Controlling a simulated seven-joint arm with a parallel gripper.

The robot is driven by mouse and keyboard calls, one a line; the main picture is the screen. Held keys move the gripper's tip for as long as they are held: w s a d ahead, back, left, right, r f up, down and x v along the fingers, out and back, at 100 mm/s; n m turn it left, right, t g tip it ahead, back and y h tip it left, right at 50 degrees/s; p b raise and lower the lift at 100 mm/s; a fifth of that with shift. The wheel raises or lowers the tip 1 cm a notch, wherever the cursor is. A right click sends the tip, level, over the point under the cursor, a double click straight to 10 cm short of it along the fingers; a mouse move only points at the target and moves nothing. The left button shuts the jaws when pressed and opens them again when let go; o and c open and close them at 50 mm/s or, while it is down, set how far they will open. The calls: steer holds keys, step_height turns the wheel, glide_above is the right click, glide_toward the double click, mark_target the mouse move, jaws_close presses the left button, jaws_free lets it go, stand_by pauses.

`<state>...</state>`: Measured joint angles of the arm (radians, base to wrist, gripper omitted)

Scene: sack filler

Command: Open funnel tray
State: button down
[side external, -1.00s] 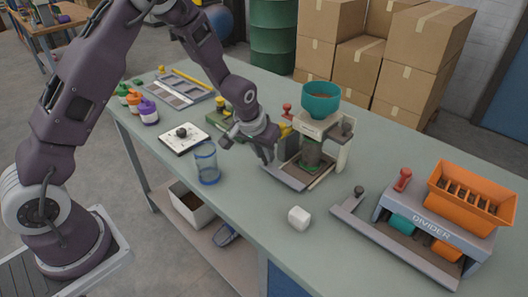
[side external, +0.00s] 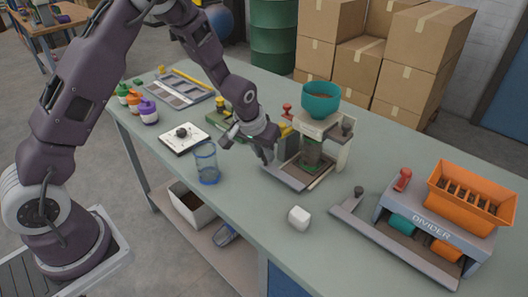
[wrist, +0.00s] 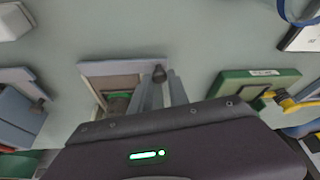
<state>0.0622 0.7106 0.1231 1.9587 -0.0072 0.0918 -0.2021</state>
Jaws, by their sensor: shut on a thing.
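The sack filler stands near the middle of the bench, with a teal funnel (side external: 320,98) on top. A flat grey tray (side external: 284,178) sits low at its front; its edge also shows in the wrist view (wrist: 110,68). My gripper (side external: 269,157) is down beside the filler, at the tray's left side. In the wrist view my gripper's fingers (wrist: 160,88) are closed around a small dark knob (wrist: 159,72) by the tray. The side view hides the knob behind my fingers, and my wrist housing covers the lower wrist view.
A clear blue tumbler (side external: 206,163) stands left of my gripper, with a white dial plate (side external: 184,138) behind it. A green device (wrist: 258,83) is close by.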

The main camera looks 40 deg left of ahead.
steer(key=s, duration=1.1)
steer(key=shift+s, duration=0.15)
steer(key=c, duration=1.3)
jaws_free()
steer(key=shift+o, duration=0.2)
steer(key=v, duration=0.7)
steer(key=shift+r, duration=0.1)
